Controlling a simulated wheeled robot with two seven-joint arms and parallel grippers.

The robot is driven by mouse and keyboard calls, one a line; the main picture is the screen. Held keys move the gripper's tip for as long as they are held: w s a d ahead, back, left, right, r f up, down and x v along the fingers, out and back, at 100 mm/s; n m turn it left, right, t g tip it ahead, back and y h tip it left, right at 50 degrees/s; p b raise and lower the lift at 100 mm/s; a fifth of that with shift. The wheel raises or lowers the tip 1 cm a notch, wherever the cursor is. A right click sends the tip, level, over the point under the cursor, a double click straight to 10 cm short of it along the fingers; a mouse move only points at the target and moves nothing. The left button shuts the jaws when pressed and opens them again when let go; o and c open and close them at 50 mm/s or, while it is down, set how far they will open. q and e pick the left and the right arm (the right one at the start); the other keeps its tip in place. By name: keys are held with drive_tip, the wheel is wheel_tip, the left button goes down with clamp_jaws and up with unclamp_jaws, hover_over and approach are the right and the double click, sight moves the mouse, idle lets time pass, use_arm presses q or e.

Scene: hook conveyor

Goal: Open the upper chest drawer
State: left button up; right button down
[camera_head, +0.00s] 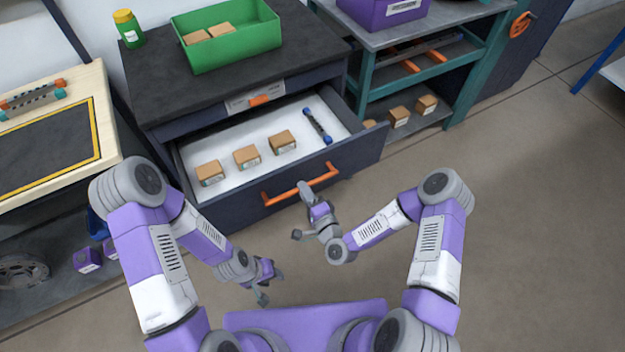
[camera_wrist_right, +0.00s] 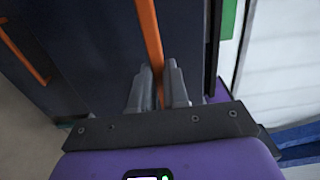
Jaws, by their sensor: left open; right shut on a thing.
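The upper chest drawer (camera_head: 228,203) is pulled out from the dark chest (camera_head: 165,128), and its white inside shows. Its orange handle (camera_head: 285,194) runs along the dark front. My right gripper (camera_head: 306,188) is at the right part of this handle. In the right wrist view, the two grey fingers (camera_wrist_right: 158,88) are shut on the orange handle bar (camera_wrist_right: 150,35), one on each side. My left gripper (camera_head: 271,286) is open and empty, low in front of the drawer and apart from it.
Several small items lie in the drawer: brown boxes (camera_head: 246,156) and a blue-ended dark bar (camera_head: 317,126). A green bin (camera_head: 235,52) and a green jar (camera_head: 129,30) stand on the chest. A teal-framed shelf (camera_head: 365,85) is at right. Open floor (camera_head: 540,220) lies to the right.

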drive_tip(key=shift+s+d, duration=0.2)
drive_tip(key=shift+s, duration=0.35)
drive_tip(key=c, duration=1.1)
unclamp_jaws()
drive_tip(key=p+v, duration=0.1)
drive_tip(key=v, duration=0.6)
drive_tip(key=shift+s+d, duration=0.1)
drive_tip(key=shift+s, duration=0.2)
